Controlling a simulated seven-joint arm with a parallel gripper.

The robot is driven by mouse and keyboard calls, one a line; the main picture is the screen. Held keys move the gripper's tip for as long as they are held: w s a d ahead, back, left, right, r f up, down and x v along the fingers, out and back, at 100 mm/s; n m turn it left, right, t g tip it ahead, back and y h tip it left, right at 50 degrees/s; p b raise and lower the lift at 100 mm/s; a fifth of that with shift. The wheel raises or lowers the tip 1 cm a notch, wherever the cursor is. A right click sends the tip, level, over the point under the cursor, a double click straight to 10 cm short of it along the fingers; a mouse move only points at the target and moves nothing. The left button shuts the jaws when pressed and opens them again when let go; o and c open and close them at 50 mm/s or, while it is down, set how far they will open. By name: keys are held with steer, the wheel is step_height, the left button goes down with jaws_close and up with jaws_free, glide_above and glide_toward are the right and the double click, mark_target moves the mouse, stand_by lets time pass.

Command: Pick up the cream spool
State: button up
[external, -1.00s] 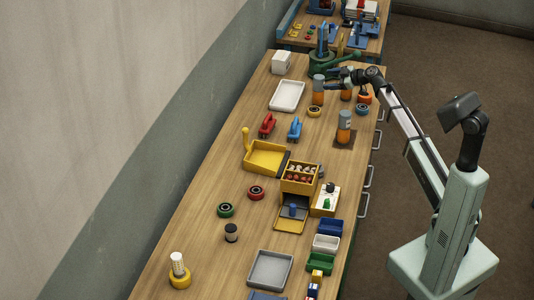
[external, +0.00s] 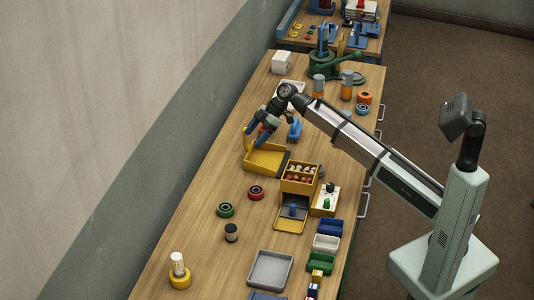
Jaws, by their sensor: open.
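A cream, cylinder-like piece (external: 178,261), which looks like the cream spool, stands upright in a yellow round base (external: 180,280) at the near left of the bench. A dark spool-like piece (external: 231,233) stands to its upper right. My gripper (external: 248,138) is open and looks empty, pointing down and left above the back of the yellow tray, beside its upright post. It is well apart from the cream piece, farther up the bench. The gripper partly hides the red clamp-like tool behind it.
The yellow tray (external: 263,170), yellow box of small parts (external: 298,187), red ring (external: 256,193) and green ring (external: 225,210) lie between. A grey tray (external: 252,270) and small bins (external: 326,242) are at the near right. Bare wood surrounds the cream piece.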

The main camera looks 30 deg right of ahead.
steer(key=s+a+f+g+h, duration=0.15)
steer(key=s+a+h, duration=0.25)
steer(key=s+a, duration=1.05)
steer(key=h, duration=0.4)
glide_above(230, 228)
steer(key=shift+m+t, duration=0.3)
steer(key=shift+t, duration=0.15)
steer(key=f, duration=0.7)
steer(key=shift+w+a+f, duration=0.15)
steer(key=shift+w+f, duration=0.15)
steer(key=shift+f, duration=0.1)
steer(key=shift+s+f, duration=0.15)
steer(key=shift+f, duration=0.45)
steer(key=f, duration=0.4)
steer(key=shift+s+d, duration=0.15)
steer(key=shift+d, duration=0.1)
steer(key=c, duration=1.1)
